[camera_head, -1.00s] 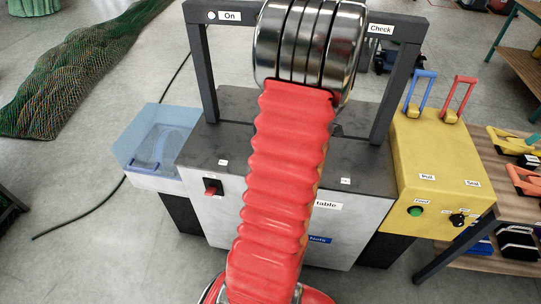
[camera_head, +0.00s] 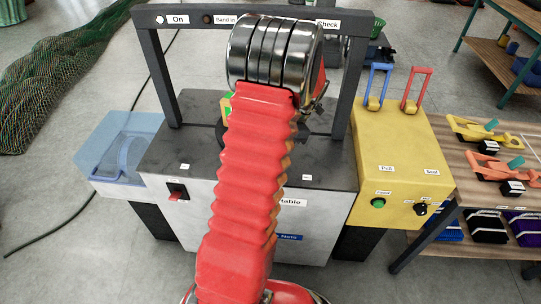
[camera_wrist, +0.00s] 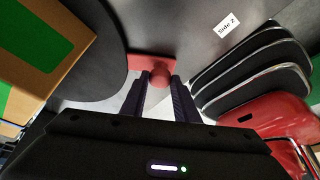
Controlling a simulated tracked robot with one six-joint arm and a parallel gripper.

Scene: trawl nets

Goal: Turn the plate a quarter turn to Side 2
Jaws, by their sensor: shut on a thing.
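In the wrist view my gripper (camera_wrist: 158,84) is shut on a red knob (camera_wrist: 160,72) on a red block. The block sits at the edge of the dark round plate (camera_wrist: 98,75). A brown box with a green face (camera_wrist: 45,45) rests on the plate at the left. The "Side 2" label (camera_wrist: 227,25) lies on the grey table top (camera_wrist: 195,30), right of the knob and apart from it. In the head view the plate (camera_head: 219,134) and box (camera_head: 226,110) show only in part behind my arm, which hides the knob and fingertips.
A dark frame (camera_head: 160,75) with "On" and "Check" signs spans the table (camera_head: 200,150). A yellow cabinet (camera_head: 400,150) with blue and red levers stands right, a clear blue bin (camera_head: 120,150) left. A wooden bench (camera_head: 500,175) with tools is at the far right.

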